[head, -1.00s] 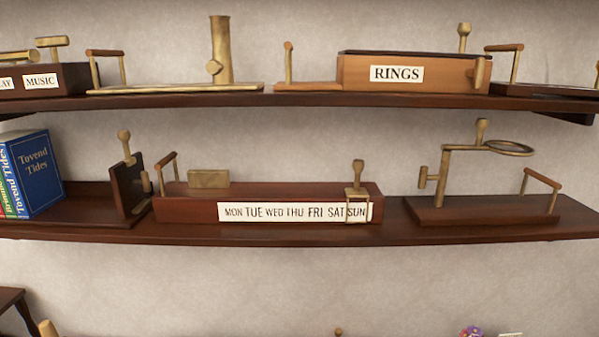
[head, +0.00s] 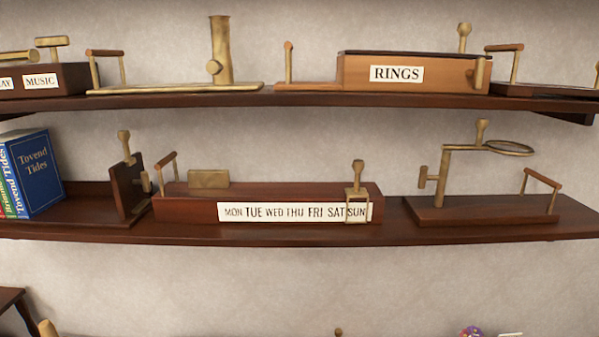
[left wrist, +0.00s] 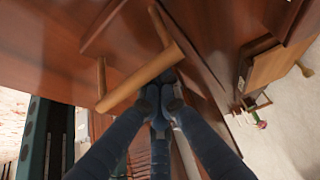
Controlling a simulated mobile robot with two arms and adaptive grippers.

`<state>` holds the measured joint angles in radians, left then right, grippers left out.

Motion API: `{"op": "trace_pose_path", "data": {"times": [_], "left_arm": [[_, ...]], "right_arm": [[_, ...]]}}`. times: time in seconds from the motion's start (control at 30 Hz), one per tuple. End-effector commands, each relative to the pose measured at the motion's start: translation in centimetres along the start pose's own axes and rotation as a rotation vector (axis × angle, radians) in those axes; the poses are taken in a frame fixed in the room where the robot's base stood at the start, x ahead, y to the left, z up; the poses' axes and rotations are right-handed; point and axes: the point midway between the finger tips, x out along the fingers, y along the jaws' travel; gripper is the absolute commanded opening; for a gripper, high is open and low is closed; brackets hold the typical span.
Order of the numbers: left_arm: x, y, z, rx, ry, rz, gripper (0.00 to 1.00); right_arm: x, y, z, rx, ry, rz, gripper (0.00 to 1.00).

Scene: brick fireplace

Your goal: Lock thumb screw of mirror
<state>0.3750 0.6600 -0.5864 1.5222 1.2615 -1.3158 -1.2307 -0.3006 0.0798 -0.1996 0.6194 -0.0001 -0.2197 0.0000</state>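No clear mirror face shows in the head view. On the middle shelf at right, a brass stand (head: 443,178) carries a ring (head: 509,147) lying nearly flat at its top. I cannot tell whether the ring holds a mirror. A brass knob (head: 423,178) sticks out from the left of its post, and another knob (head: 481,131) stands on top. Neither gripper is in the head view. In the left wrist view, my left gripper (left wrist: 162,95) has its dark blue fingers close together beside a wooden handle bar (left wrist: 135,82). I cannot tell whether they touch it or grip anything.
The middle shelf (head: 300,233) also holds a weekday box (head: 200,208), an upright wooden plate (head: 130,190) and blue books (head: 38,175). Above it, the upper shelf (head: 200,100) carries a RINGS box (head: 420,73) and other brass fittings. Bare wall shows below the middle shelf.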

Motion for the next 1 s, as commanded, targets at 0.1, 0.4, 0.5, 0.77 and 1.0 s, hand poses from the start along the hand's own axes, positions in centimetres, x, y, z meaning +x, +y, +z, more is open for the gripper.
{"op": "trace_pose_path", "data": {"times": [0.1,0.4,0.5,0.77,1.0], "left_arm": [[0.0,0.0,0.0,0.000,0.000,0.000,0.00],[0.5,0.0,0.3,0.000,0.000,0.000,0.00],[0.7,0.0,0.4,0.000,0.000,0.000,0.00],[1.0,0.1,0.7,-0.001,-0.003,0.001,0.00],[1.0,0.1,0.8,-0.003,-0.005,0.003,0.00]], "right_arm": [[0.0,0.1,-0.1,0.000,0.001,0.001,0.37],[0.5,0.1,-0.1,0.000,0.002,0.001,0.37],[0.6,0.1,-0.1,-0.001,0.002,0.001,0.37],[0.8,0.1,-0.1,-0.001,0.002,0.001,0.37],[0.8,0.1,-0.1,-0.001,0.001,0.001,0.37]]}}
